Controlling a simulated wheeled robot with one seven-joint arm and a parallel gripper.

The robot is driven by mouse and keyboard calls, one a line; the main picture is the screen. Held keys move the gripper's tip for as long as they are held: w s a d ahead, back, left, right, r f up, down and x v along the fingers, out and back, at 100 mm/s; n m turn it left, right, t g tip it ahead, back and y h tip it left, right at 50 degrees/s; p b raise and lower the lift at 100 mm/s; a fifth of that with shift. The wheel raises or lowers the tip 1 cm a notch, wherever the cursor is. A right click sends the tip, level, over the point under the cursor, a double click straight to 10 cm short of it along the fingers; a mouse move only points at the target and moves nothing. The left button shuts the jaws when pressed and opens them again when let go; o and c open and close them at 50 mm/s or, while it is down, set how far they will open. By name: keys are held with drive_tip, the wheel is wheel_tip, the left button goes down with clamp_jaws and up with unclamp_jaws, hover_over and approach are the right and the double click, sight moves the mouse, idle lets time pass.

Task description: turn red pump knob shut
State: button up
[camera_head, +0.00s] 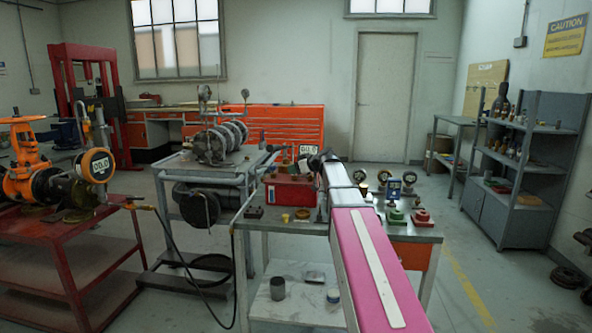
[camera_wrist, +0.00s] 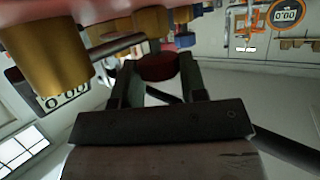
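The red pump (camera_head: 288,194) stands on the metal-topped table, left of my arm's far end in the head view. In the wrist view a dark red round knob (camera_wrist: 158,67) is between the tips of my gripper (camera_wrist: 160,72). The two dark fingers are apart, one on each side of the knob. The knob fills most of the gap, and I cannot tell whether the fingers touch it. My arm hides much of the gripper area in the head view, and the knob cannot be made out there.
In the wrist view a brass cylinder (camera_wrist: 50,50) and a digital display (camera_wrist: 65,97) are close on the left. Several gauges and valves (camera_head: 400,200) stand right of my arm on the table. A grey pump stand (camera_head: 215,175) is at the left, and grey shelves (camera_head: 530,150) are at the right.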

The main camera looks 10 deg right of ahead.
drive_tip(key=shift+s+a+m+t+h, duration=0.1)
drive_tip(key=shift+s+m+t+h, duration=0.1)
drive_tip(key=shift+m+t+h, duration=0.4)
drive_tip(key=shift+w+m+t+h, duration=0.1)
drive_tip(key=shift+m+t+h, duration=0.3)
drive_tip(key=shift+m+h, duration=0.6)
drive_tip(key=o, duration=0.9)
drive_tip(key=v, duration=1.1)
drive_tip(key=shift+w, duration=0.1)
